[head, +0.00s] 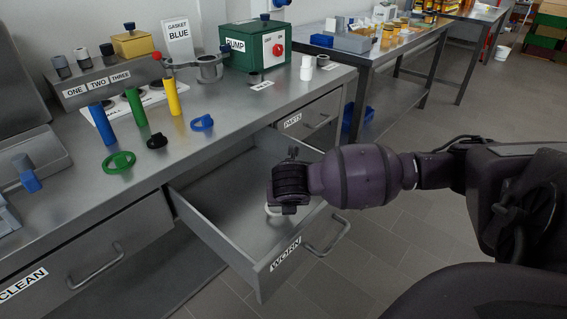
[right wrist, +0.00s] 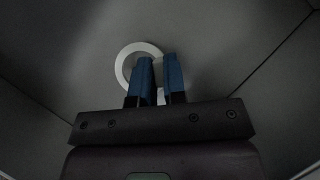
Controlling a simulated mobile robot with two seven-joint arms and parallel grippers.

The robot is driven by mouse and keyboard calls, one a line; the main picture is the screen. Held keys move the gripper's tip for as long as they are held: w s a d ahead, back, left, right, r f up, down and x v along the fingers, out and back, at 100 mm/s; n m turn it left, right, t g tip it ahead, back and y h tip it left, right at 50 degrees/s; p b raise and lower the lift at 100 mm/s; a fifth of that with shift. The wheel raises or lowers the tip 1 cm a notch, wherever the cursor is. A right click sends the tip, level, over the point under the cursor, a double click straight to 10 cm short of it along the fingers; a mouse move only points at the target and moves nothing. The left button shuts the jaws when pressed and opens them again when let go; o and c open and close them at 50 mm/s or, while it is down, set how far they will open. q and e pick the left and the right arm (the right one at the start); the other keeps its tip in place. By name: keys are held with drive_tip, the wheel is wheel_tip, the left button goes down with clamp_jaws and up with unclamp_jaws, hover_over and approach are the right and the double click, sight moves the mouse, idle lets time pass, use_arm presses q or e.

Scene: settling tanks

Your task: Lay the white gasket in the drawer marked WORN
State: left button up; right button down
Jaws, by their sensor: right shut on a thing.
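The drawer marked WORN (head: 222,240) is pulled open below the bench. My right gripper (head: 289,200) points down inside it, near its right side. In the right wrist view, its blue fingers (right wrist: 160,75) are shut on the rim of the white gasket (right wrist: 124,66), a flat ring. In the head view, only a small white edge of the gasket (head: 271,211) shows beside the gripper, which hides the rest. Whether the gasket touches the drawer floor, I cannot tell. My left gripper is out of view.
The drawers marked CLEAN (head: 68,267) and PARTS (head: 318,113) are shut. On the bench (head: 215,158) are blue, green and yellow cylinders, coloured rings, a GASKET BLUE sign (head: 178,35) and a green PUMP box (head: 240,48). The drawer's left part is bare.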

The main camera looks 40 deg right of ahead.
wheel_tip(320, 180, down, 2)
drive_tip(key=shift+f, duration=0.25)
drive_tip(key=shift+r, duration=0.2)
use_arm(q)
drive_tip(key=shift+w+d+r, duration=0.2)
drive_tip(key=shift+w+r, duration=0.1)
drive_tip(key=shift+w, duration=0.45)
use_arm(e)
drive_tip(key=shift+f, duration=0.1)
drive_tip(key=c, duration=1.2)
unclamp_jaws()
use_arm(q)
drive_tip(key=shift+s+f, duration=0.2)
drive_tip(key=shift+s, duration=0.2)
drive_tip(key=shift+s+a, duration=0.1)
